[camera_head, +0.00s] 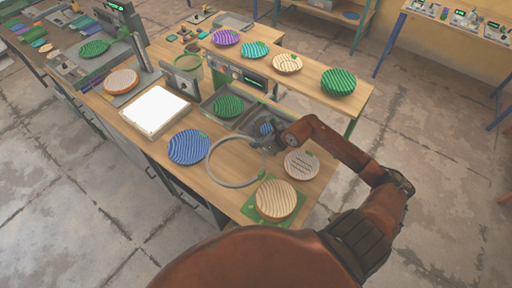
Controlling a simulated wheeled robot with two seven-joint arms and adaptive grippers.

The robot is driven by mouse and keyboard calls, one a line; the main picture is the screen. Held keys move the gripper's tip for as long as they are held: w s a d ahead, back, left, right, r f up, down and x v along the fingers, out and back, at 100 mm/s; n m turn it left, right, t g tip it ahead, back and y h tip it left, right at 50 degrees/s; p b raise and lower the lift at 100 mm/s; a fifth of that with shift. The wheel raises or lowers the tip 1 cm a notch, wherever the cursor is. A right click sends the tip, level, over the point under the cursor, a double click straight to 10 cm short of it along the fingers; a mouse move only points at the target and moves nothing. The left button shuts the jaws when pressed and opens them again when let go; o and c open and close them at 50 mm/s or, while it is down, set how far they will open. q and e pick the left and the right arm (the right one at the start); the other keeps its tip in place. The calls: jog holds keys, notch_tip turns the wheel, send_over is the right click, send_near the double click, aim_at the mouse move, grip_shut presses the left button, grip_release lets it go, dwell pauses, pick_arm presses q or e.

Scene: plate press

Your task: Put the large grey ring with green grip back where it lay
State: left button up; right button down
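The large grey ring (209,168) shows over the front part of the wooden bench, between the blue striped plate and the pale plates. A small green patch, seemingly its grip (262,173), is at its right edge. I cannot tell whether the ring rests on the bench or is slightly above it. My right gripper (258,143) is at the ring's upper right rim in the picture, apart from the green patch. Its fingers are small and dark, and whether they are open or shut on the rim is unclear. My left gripper is out of view.
A blue striped plate (188,147) is left of the ring. A white lit panel (156,110) and a tray holding a green plate (228,106) are behind.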

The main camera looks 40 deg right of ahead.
notch_tip(320, 180, down, 2)
jog(key=shift+f+p, duration=0.2)
jog(key=shift+p, duration=0.15)
jog(key=shift+f, duration=0.2)
jog(key=shift+f, duration=0.1)
jog(key=shift+f+b, duration=0.25)
jog(key=shift+b, duration=0.1)
jog(key=c, duration=2.2)
grip_release()
jog(key=shift+o, duration=0.2)
jog(key=shift+r, duration=0.1)
